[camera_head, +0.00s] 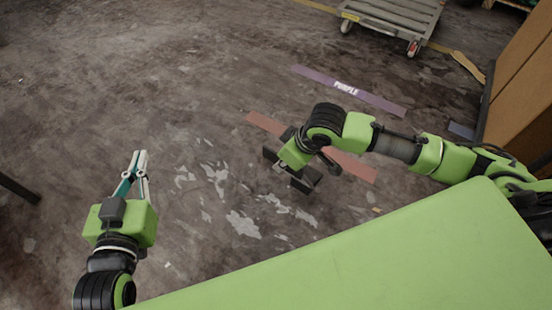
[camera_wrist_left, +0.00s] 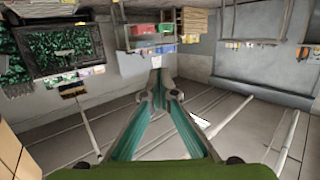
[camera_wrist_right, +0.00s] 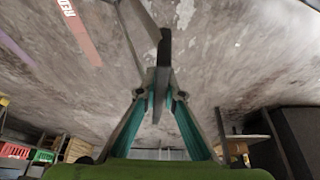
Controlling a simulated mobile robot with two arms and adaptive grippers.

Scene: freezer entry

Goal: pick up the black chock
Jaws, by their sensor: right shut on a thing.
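The black chock (camera_head: 307,182) is at my right gripper in the head view, with dark parts showing around the green gripper body. In the right wrist view my right gripper (camera_wrist_right: 160,92) is shut on the chock (camera_wrist_right: 163,58), a narrow dark bar standing between its fingertips. The gripper and arm hide part of the chock in the head view, and I cannot tell whether it touches the floor. My left gripper (camera_head: 138,156) is shut and empty over the floor at the left; its fingers also meet in the left wrist view (camera_wrist_left: 157,82).
A red floor strip (camera_head: 264,123) runs behind the right gripper. A purple strip (camera_head: 346,88) marked PURPLE lies beyond it. A grey cart (camera_head: 392,18) stands at the top and brown boxes (camera_head: 520,80) at the right. The floor at left centre is clear.

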